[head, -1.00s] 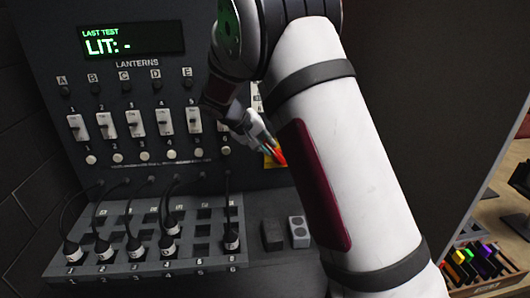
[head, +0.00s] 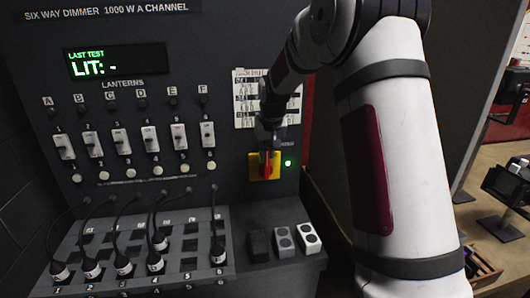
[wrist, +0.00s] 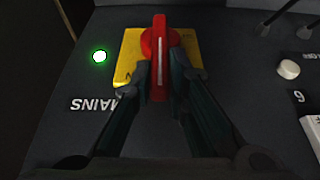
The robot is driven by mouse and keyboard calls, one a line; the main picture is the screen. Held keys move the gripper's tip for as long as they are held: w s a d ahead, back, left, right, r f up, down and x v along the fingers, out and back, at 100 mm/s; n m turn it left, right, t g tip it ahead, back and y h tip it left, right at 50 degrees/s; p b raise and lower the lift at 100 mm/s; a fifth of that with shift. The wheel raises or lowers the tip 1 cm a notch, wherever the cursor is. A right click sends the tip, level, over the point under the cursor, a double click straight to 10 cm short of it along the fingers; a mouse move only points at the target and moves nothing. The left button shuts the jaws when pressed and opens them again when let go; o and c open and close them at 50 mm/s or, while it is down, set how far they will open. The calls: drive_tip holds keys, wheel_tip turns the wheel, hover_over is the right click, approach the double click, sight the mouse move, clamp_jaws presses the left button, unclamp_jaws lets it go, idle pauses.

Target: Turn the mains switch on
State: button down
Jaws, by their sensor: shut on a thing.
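The mains switch is a red handle (head: 267,169) on a yellow plate (head: 253,173), low on the right of the dimmer panel. In the wrist view the red handle (wrist: 160,30) stands upright over the yellow plate (wrist: 128,55), with the upside-down word MAINS beside it. My gripper (head: 268,150) is at the switch from above. In the wrist view its two fingers (wrist: 164,75) are closed on either side of the handle, hiding part of it. A green lamp (head: 288,163) beside the plate is lit; it also shows in the wrist view (wrist: 99,56).
The panel display (head: 117,62) reads "LAST TEST LIT: -". Several white sliders (head: 122,141) and round buttons line the panel. Below, a patch board (head: 200,272) holds several black plugs with cables. Small blocks with round sockets (head: 284,242) sit right of it. My arm covers the right middle.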

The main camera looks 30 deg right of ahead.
idle(0.4)
drive_tip(key=c, duration=1.6)
unclamp_jaws()
drive_tip(key=shift+d+f, duration=0.1)
drive_tip(key=shift+o, duration=0.2)
drive_tip(key=v, duration=1.2)
